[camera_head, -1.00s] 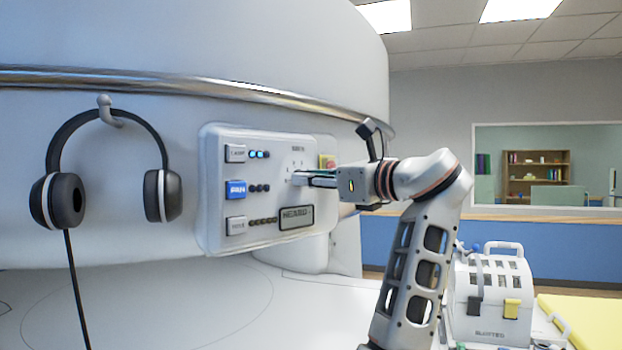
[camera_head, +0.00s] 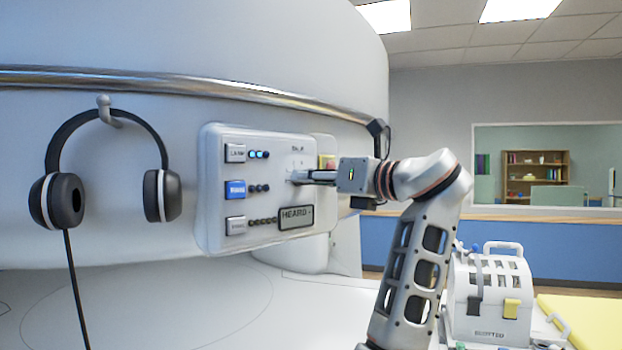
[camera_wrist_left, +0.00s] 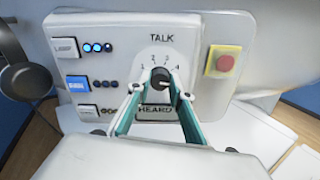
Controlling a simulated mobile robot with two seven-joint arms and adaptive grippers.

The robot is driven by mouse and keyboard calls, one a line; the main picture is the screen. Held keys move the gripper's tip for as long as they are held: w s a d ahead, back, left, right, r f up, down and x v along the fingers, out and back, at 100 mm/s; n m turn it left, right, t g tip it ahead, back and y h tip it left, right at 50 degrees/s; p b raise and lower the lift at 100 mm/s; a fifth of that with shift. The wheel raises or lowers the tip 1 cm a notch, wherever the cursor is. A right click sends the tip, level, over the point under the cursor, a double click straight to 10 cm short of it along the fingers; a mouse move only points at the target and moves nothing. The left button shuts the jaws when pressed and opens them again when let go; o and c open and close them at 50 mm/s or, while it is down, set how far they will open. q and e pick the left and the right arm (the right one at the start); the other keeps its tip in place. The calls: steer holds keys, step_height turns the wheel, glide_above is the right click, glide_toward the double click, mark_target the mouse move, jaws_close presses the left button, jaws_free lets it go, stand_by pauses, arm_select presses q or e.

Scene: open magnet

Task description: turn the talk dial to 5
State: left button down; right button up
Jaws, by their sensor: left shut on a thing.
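The talk dial (camera_wrist_left: 160,78) is a black round knob on a white plate with a printed scale under the word TALK. In the left wrist view it sits between the tips of my left gripper (camera_wrist_left: 159,83). The gripper is shut on the knob. I cannot clearly read the number the pointer faces. In the head view my left gripper (camera_head: 298,178) reaches the control panel (camera_head: 215,195) from the right and its fingers hide the dial.
Lamp and fan buttons with small lights are left of the dial. A red button on yellow (camera_wrist_left: 223,63) is to its right. A HEARD display (camera_head: 296,217) is below. Headphones (camera_head: 66,200) hang at left; a white carrier box (camera_head: 490,300) stands at lower right.

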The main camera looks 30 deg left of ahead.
arm_select(q)
steer(key=c, duration=1.8)
jaws_free()
step_height(320, 180, up, 10)
